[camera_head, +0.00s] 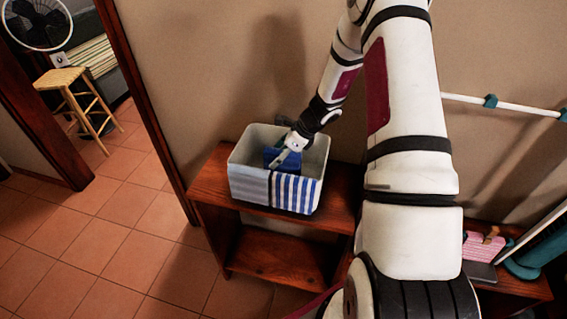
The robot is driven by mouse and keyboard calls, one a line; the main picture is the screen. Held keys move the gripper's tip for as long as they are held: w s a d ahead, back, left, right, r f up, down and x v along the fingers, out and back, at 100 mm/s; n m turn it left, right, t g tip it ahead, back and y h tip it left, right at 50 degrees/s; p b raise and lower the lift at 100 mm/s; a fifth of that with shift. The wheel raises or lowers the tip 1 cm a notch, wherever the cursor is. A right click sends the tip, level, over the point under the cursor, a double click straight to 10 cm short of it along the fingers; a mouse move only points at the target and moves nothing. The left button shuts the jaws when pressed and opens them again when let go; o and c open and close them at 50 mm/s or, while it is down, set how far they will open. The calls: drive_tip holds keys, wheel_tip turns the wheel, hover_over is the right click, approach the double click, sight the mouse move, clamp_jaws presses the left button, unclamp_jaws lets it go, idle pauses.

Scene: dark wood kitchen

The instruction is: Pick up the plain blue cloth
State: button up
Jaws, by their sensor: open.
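A plain blue cloth (292,162) is inside a light grey bin (240,158) on a reddish wooden shelf unit. Only a small part of the cloth shows. My gripper (277,160) reaches down into the bin from the upper right, with its fingers at the blue cloth. It is open. I cannot tell whether the fingers touch the cloth or whether some of it lies between them. My wrist and fingers hide part of the bin's inside.
A blue-and-white striped cloth (297,193) and a paler one (249,184) hang over the bin's front. The wooden shelf (337,211) has free room right of the bin. A wall stands close behind. A pink item (480,247) lies at the right; a stool (75,95) stands far left.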

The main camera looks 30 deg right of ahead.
drive_tip(key=shift+w+a+f, duration=0.2)
drive_tip(key=shift+w+f, duration=0.1)
drive_tip(key=shift+f, duration=0.25)
drive_tip(key=c, duration=1.3)
drive_tip(key=shift+o, duration=0.2)
